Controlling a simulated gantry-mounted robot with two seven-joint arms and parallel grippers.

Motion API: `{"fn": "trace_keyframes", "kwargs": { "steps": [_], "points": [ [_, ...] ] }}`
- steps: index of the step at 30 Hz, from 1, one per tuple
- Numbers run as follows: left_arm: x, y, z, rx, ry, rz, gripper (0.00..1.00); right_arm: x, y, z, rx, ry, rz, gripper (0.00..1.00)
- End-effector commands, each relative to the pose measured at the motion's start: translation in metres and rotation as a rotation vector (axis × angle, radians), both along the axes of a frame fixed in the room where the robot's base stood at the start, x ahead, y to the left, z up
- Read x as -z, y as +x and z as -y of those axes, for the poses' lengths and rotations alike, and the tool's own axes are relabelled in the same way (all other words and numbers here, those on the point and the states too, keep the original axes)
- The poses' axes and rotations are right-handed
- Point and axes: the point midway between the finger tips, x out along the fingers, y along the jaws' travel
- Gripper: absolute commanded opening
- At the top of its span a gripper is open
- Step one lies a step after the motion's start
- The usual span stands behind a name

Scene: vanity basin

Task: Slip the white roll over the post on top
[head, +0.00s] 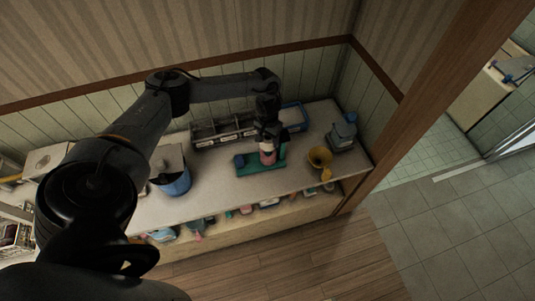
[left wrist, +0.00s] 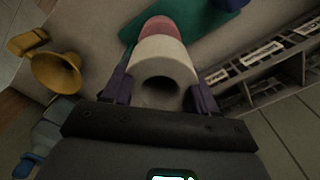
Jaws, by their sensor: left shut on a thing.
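My left gripper (head: 267,132) is shut on the white roll (left wrist: 165,62), with one dark finger on each side of it in the left wrist view (left wrist: 160,92). The roll's open hole faces the wrist camera. In the head view the white roll (head: 268,146) is small and partly covered by the gripper. A pink piece (left wrist: 157,27) lies directly beyond the roll, and it also shows over the green mat in the head view (head: 268,158). I cannot tell whether roll and pink piece touch. No post shows; it may be hidden by the roll. My right gripper is not in view.
The green mat (head: 262,167) lies on the counter with a blue object (head: 239,160) at its left. A yellow horn-shaped object (head: 320,157) and a grey-blue container (head: 343,133) stand right. A divided rack (head: 222,133) stands behind; a blue bin (head: 174,180) stands left.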

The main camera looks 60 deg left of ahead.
Motion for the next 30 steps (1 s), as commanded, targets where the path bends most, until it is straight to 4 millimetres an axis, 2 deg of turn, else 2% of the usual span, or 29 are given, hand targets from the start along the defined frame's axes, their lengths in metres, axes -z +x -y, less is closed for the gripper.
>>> {"fn": "trace_keyframes", "kwargs": {
  "steps": [30],
  "points": [
    [0.013,0.000,0.000,0.001,0.000,0.000,0.00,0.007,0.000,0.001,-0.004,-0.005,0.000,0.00]
  ]
}}
